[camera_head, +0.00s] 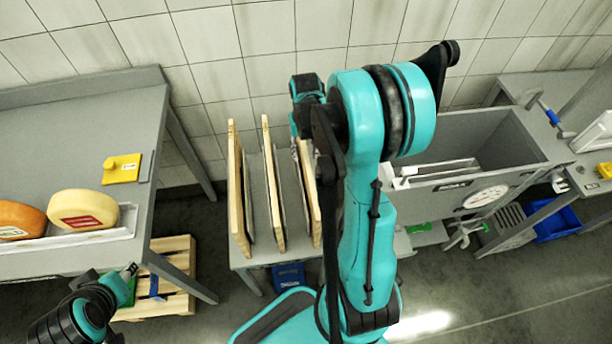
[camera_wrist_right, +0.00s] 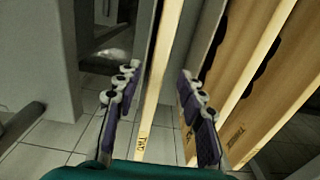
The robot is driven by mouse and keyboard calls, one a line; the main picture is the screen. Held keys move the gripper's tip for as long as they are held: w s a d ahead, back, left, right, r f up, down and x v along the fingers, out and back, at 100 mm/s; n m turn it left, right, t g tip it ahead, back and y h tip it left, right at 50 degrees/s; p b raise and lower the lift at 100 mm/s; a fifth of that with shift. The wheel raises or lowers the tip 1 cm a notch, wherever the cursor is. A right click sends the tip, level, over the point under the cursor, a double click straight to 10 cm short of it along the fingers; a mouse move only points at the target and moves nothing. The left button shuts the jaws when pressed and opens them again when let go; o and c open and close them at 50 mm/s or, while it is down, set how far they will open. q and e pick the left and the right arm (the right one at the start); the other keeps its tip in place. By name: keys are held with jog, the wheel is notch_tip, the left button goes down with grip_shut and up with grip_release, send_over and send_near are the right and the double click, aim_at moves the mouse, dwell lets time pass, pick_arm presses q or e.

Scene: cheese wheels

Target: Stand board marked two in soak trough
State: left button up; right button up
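Three wooden boards stand upright in a grey rack in the head view. The board marked two (camera_wrist_right: 152,110) shows its edge and label in the right wrist view; it seems to be the rightmost board (camera_head: 309,190). My right gripper (camera_wrist_right: 160,95) is open, with one finger on each side of that board's edge and gaps visible. In the head view my right gripper (camera_head: 301,135) is partly hidden behind my arm. The grey soak trough (camera_head: 525,165) stands at the right, with pale upright pieces inside. My left gripper (camera_head: 130,271) is low at the left; its finger opening is unclear.
Another labelled board (camera_wrist_right: 237,120) stands close to the right finger. A pallet (camera_head: 175,255) lies beneath.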

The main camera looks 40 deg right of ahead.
jog(key=shift+s+f+b, duration=0.15)
jog(key=shift+f+b, duration=0.1)
jog(key=shift+f, duration=0.25)
jog(key=shift+s+f+b, duration=0.15)
jog(key=shift+f+b, duration=0.05)
jog(key=shift+f, duration=0.3)
notch_tip(320, 180, down, 6)
jog(key=b, duration=0.2)
jog(key=shift+r+b, duration=0.2)
jog(key=shift+b, duration=0.15)
jog(key=shift+r, duration=0.1)
jog(key=shift+c, duration=0.3)
grip_shut()
